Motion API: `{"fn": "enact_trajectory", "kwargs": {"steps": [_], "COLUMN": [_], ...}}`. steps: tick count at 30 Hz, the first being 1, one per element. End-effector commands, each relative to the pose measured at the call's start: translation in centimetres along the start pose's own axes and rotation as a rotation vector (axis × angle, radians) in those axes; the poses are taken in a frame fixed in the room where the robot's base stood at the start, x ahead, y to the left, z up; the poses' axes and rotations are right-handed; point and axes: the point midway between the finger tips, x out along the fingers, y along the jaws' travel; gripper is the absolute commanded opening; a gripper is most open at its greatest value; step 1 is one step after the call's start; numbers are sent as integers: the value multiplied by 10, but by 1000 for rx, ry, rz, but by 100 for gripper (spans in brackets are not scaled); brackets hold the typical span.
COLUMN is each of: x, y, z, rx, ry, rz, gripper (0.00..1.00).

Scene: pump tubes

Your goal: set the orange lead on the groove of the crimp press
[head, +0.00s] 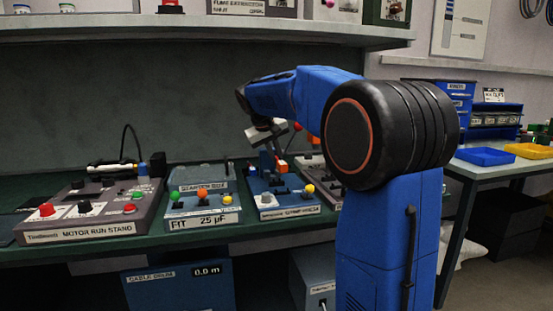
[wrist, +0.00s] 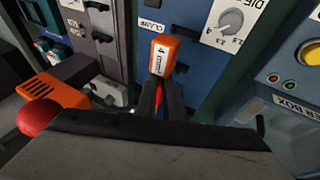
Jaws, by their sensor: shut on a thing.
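The orange lead (wrist: 162,56), an orange block marked 4 with a red tip below it, is pinched between the dark fingertips of my gripper (wrist: 160,98). In the head view, my gripper points down over the blue crimp press (head: 285,209), and an orange piece that looks like the lead (head: 282,166) shows just under it. In the wrist view, the blue panel around the lead carries a CLAMP label (wrist: 152,27) and a dial (wrist: 230,20). I cannot make out the groove, nor whether the lead touches the press.
The FIT 25 µF box (head: 205,221) stands left of the press, with the motor run stand (head: 90,212) further left. Another grey device stands close on the right. In the wrist view, an orange part (wrist: 58,90) and a red ball (wrist: 38,116) are close at left.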

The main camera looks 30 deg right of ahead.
Motion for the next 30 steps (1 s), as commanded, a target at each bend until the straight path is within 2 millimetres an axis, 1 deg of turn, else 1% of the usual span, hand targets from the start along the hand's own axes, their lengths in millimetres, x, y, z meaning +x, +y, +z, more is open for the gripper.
{"fn": "enact_trajectory", "kwargs": {"steps": [30], "x": [41], "y": [-18], "z": [16], "rx": [0], "ry": [0], "rz": [0], "gripper": [0]}}
